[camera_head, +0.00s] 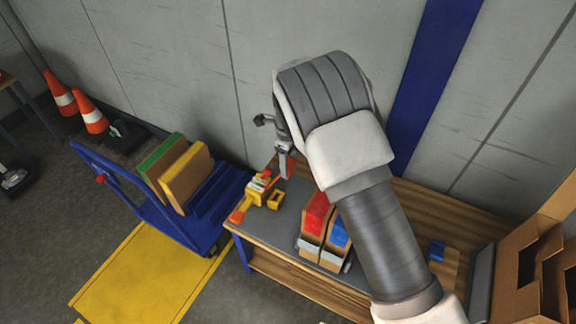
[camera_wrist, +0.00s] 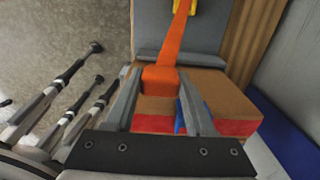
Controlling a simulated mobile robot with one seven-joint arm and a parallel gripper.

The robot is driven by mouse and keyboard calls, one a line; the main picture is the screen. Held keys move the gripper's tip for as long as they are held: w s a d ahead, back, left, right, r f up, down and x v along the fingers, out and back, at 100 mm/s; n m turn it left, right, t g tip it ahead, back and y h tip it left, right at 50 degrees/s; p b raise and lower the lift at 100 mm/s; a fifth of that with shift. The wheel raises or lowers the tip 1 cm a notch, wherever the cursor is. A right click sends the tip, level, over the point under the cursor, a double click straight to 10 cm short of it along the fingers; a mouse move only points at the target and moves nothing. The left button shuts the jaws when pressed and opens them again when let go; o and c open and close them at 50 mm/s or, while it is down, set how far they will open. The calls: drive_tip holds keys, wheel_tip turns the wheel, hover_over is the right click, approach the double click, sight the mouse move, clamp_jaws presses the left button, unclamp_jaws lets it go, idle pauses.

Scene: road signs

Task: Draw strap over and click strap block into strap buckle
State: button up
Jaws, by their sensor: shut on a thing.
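My gripper (camera_wrist: 160,77) is shut on the orange strap block (camera_wrist: 161,82), which sits between its two fingers in the wrist view. The orange strap (camera_wrist: 180,28) runs taut from the block to a yellow part (camera_wrist: 186,4) at the top edge. In the head view my gripper (camera_head: 284,165) is above the back of the workbench, partly hidden by my arm. A yellow fixture (camera_head: 257,190) with orange parts lies near the bench's left end, with a small yellow block (camera_head: 275,200) beside it. I cannot tell which yellow part is the strap buckle.
The workbench (camera_head: 275,237) holds cardboard boxes with red (camera_head: 317,211) and blue (camera_head: 339,233) contents, right of the yellow parts. A blue trolley (camera_head: 177,222) with boards stands left. Cones (camera_head: 90,115) are farther left. Open cardboard boxes (camera_head: 525,270) stand right. The wall is close behind.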

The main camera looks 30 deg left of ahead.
drive_tip(key=r+p, duration=0.1)
drive_tip(key=r, duration=0.1)
drive_tip(key=r+p, duration=0.2)
drive_tip(key=r, duration=0.1)
drive_tip(key=r+p, duration=0.1)
drive_tip(key=r, duration=0.2)
drive_tip(key=shift+d+p, duration=0.25)
drive_tip(key=shift+p, duration=0.05)
drive_tip(key=shift+d+r, duration=0.15)
drive_tip(key=shift+d, duration=0.1)
drive_tip(key=d+b, duration=0.6)
drive_tip(key=d, duration=3.4)
drive_tip(key=w+f+b, duration=0.2)
drive_tip(key=f+b, duration=0.6)
drive_tip(key=f, duration=0.3)
drive_tip(key=w+f+b, duration=0.2)
drive_tip(key=f+b, duration=0.6)
drive_tip(key=f, duration=0.4)
drive_tip(key=w+f+b, duration=0.3)
drive_tip(key=f+b, duration=0.5)
drive_tip(key=f, duration=0.4)
drive_tip(key=shift+d+f, duration=0.15)
drive_tip(key=shift+f+b, duration=0.45)
drive_tip(key=shift+f, duration=0.4)
drive_tip(key=shift+f+b, duration=0.3)
drive_tip(key=shift+f, duration=0.3)
